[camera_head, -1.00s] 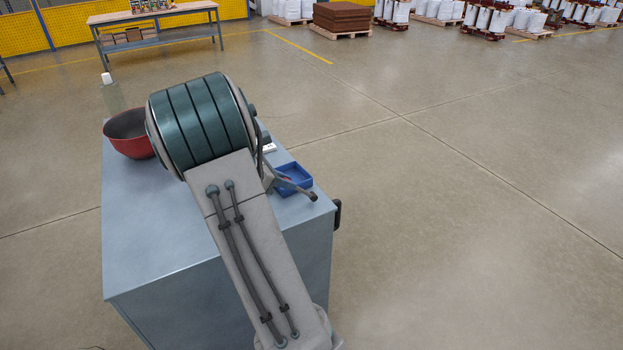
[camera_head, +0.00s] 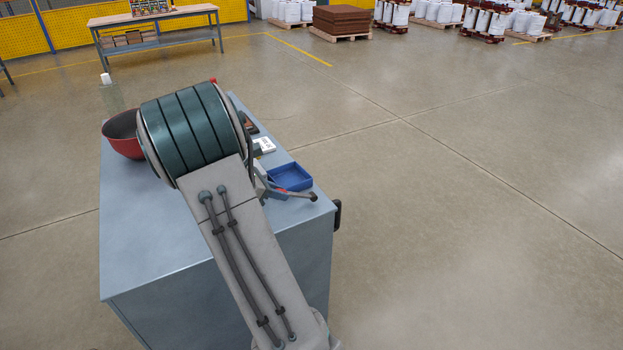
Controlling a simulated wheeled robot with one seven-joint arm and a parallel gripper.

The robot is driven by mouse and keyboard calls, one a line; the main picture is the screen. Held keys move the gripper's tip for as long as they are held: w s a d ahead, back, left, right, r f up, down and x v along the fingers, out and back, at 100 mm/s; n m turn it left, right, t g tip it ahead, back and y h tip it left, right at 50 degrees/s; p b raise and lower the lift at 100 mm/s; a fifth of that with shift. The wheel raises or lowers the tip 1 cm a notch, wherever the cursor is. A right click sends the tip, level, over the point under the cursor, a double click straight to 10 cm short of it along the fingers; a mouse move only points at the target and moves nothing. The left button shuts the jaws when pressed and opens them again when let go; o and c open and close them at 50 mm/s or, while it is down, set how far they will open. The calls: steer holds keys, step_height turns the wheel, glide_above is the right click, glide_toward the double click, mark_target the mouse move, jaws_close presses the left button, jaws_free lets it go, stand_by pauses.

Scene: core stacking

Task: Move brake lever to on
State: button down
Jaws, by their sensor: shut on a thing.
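A blue tray (camera_head: 290,174) sits just behind the lever on the blue-grey cabinet (camera_head: 150,240). A white printed card (camera_head: 265,145) lies farther back. A red bowl (camera_head: 122,140) and a clear bottle (camera_head: 111,95) stand at the left. Open floor surrounds the cabinet.

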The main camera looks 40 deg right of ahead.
steer(key=shift+w+a+f+b, duration=0.1)
steer(key=shift+a+f+b, duration=0.3)
steer(key=shift+f, duration=0.4)
steer(key=shift+w+a+f+b, duration=0.1)
steer(key=shift+a+f+b, duration=0.25)
steer(key=shift+f, duration=0.55)
steer(key=shift+a+f+b, duration=0.1)
steer(key=shift+f+b, duration=0.35)
steer(key=shift+f, duration=0.35)
steer(key=c, duration=1.2)
jaws_free()
steer(key=shift+r, duration=0.1)
steer(key=v, duration=1.3)
steer(key=shift+w+a+r, duration=0.15)
steer(key=shift+a+r, duration=0.1)
steer(key=shift+a, duration=0.05)
